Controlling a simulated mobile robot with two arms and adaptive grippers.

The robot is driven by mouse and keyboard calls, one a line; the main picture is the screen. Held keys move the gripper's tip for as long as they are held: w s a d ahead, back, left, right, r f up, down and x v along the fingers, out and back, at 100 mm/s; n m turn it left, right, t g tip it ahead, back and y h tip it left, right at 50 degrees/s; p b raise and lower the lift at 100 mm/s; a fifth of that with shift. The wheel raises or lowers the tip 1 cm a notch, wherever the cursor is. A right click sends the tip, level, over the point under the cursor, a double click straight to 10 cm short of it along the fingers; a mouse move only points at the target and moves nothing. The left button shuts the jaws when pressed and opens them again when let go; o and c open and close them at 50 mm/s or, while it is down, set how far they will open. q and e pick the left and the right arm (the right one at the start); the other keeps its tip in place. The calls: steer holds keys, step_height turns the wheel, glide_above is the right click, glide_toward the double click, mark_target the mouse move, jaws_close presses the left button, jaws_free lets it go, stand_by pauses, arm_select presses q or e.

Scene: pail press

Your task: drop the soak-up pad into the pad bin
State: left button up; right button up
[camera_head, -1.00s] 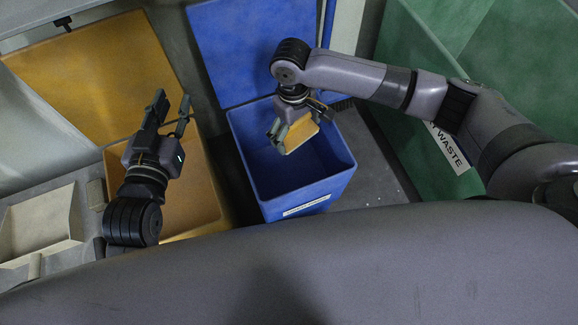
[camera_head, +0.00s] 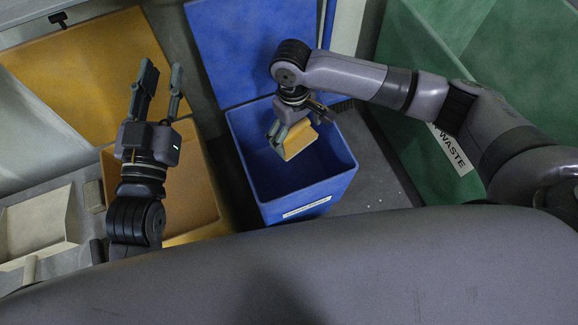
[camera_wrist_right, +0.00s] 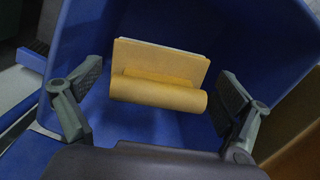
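The soak-up pad (camera_head: 299,141) is yellow, and in the right wrist view (camera_wrist_right: 160,80) it has a rolled near edge. It is over the inside of the open blue bin (camera_head: 337,178), just beyond my right gripper (camera_head: 296,128). In the right wrist view my right gripper (camera_wrist_right: 160,100) has its fingers spread to either side of the pad, with narrow blue gaps between, so it looks open. The blue bin's front label is too small to read. My left gripper (camera_head: 160,88) is open and empty, fingers pointing up the picture, above the yellow bin (camera_head: 205,190).
The blue bin's lid (camera_head: 250,50) and the yellow bin's lid (camera_head: 90,75) stand open behind them. A green bin (camera_head: 430,185) with a label ending in "WASTE" is at right. A beige tray (camera_head: 38,225) lies at far left. Grey floor shows right of the blue bin.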

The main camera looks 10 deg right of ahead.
stand_by(0.3)
steer(key=r, duration=0.4)
steer(key=w+r, duration=0.1)
steer(key=r, duration=0.7)
steer(key=shift+w+a, duration=0.15)
steer(key=shift+a, duration=0.25)
steer(key=shift+f, duration=0.1)
